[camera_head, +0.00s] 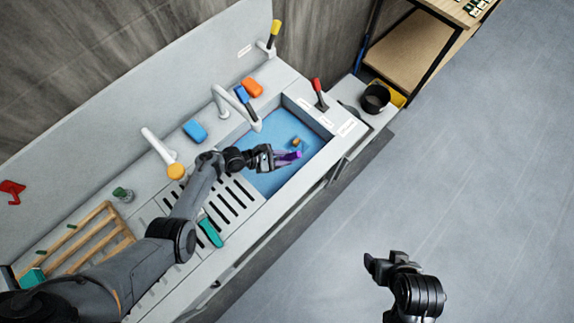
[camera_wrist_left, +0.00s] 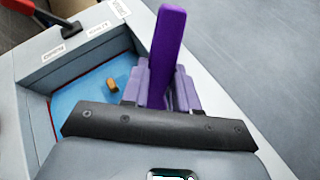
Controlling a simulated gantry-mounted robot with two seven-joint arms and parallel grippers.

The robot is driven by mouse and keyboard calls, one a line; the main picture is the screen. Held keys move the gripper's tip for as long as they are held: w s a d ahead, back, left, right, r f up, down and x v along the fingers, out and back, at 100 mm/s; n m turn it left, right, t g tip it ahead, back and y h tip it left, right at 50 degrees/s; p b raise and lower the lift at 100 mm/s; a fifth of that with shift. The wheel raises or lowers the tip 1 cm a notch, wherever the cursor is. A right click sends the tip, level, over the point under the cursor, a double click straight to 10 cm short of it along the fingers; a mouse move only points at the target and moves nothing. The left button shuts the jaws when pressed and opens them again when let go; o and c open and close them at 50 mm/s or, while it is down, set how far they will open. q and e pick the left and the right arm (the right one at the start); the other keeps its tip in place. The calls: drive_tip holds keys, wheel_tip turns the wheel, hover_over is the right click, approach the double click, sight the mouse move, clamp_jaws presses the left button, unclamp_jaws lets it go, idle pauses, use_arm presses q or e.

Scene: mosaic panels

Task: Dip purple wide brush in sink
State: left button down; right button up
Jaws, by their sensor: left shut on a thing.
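The purple wide brush (camera_head: 292,155) is in my left gripper (camera_head: 281,159), which is over the blue-bottomed sink (camera_head: 284,124) in the head view. In the left wrist view, the brush's flat purple end (camera_wrist_left: 168,45) sticks up between the fingers of my left gripper (camera_wrist_left: 160,92), which is shut on it. The sink (camera_wrist_left: 72,97) shows below and to the left there. I cannot tell whether the brush touches the sink bottom. My right gripper (camera_head: 384,263) is empty over the floor, far from the sink; its jaw opening is unclear.
A small brown block (camera_head: 295,141) lies in the sink. A white faucet (camera_head: 220,100) reaches over its back side. A red-handled tool (camera_head: 319,94) stands at the sink's far right end. A slotted drainboard (camera_head: 232,197) and teal tool (camera_head: 210,231) lie nearer. The floor at right is clear.

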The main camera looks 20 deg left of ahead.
sight(291, 154)
use_arm(q)
drive_tip(key=shift+r+p, duration=1.5)
drive_tip(key=shift+r, duration=0.25)
drive_tip(key=shift+r+p, duration=0.7)
drive_tip(key=shift+r, duration=0.25)
